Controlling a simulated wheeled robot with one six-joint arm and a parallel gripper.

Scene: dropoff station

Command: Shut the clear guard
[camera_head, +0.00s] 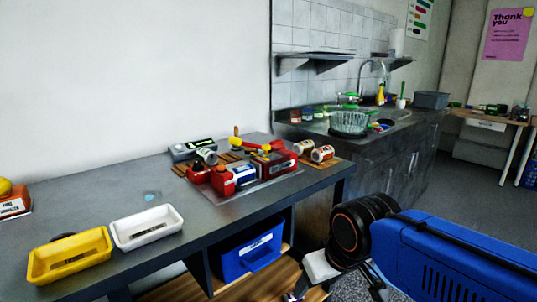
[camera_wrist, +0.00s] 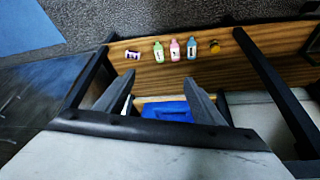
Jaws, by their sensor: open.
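A pale, see-through sheet (camera_head: 240,197) shows on the dark table around a red-and-blue device (camera_head: 237,178). It may be the clear guard; I cannot tell its hinge or how far open it stands. My gripper shows in the wrist view (camera_wrist: 156,72), its two dark fingers apart with nothing held between them. In the head view my blue arm and black wrist reach in from the lower right, in front of the table and well apart from the device. The fingers are only partly visible there, at the bottom edge.
A yellow tray (camera_head: 68,258) and a white tray (camera_head: 147,226) sit at the table's left front. A blue bin (camera_head: 247,254) stands on the shelf below. Several small bottles (camera_wrist: 175,50) stand on a wooden surface. A sink counter (camera_head: 400,125) is behind.

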